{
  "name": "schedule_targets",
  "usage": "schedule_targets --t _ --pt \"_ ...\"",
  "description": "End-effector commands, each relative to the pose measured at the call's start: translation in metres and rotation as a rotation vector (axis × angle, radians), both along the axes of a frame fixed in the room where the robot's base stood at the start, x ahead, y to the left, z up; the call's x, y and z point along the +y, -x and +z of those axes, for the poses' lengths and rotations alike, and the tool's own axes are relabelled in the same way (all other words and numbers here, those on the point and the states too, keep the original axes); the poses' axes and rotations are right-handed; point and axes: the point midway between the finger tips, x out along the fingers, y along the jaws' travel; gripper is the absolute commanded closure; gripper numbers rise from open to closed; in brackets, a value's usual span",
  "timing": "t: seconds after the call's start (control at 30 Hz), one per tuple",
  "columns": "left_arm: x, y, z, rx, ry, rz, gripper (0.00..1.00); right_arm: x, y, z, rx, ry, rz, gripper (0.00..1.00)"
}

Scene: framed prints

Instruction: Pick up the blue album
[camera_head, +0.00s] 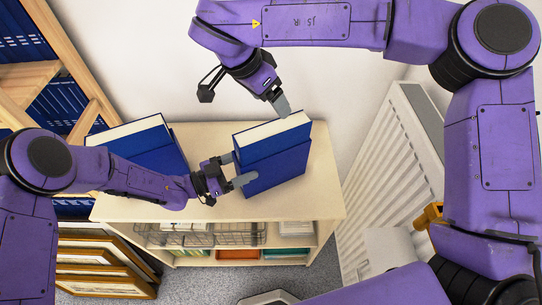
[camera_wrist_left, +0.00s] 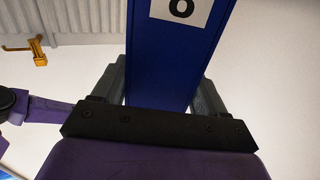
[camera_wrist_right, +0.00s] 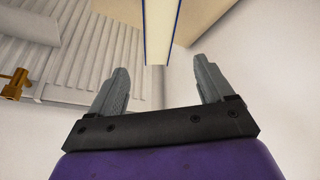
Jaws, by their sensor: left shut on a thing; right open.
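A blue album (camera_head: 275,165) stands upright on the cream cabinet top, its pale page edge facing up. My left gripper (camera_head: 238,171) is shut on it from the left, at its spine side. In the left wrist view the blue spine (camera_wrist_left: 172,60), with a white label bearing a partly cut-off dark figure, lies between the left fingers (camera_wrist_left: 163,88). My right gripper (camera_head: 281,105) is open above the album's top edge. In the right wrist view the album's page edge (camera_wrist_right: 161,30) shows beyond the open, empty right fingers (camera_wrist_right: 155,85).
A second blue album (camera_head: 150,150) stands on the left of the cabinet top (camera_head: 215,128), partly behind my left arm. A white radiator (camera_head: 385,150) is at the right. A wooden shelf (camera_head: 60,45) of blue volumes and framed prints (camera_head: 100,270) are at the left.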

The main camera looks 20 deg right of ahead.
Motion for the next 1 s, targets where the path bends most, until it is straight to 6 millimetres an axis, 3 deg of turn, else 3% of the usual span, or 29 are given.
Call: schedule_targets --t 0.1,0.2,0.8,1.0 --pt "0.0 0.0 0.0 0.002 0.0 0.001 0.71 -0.001 0.0 -0.002 -0.02 -0.052 -0.182 0.19" --pt "0.0 0.0 -0.001 0.002 0.0 0.0 0.71 -0.002 0.001 -0.006 -0.04 -0.059 -0.236 0.19" --pt "0.001 0.0 0.0 0.001 -0.001 0.001 0.71 -0.039 -0.009 -0.101 -0.041 -0.061 -0.242 0.19" --pt "0.0 0.0 0.0 0.0 -0.001 0.001 0.71 -0.045 -0.011 -0.114 -0.046 -0.062 -0.243 0.19"
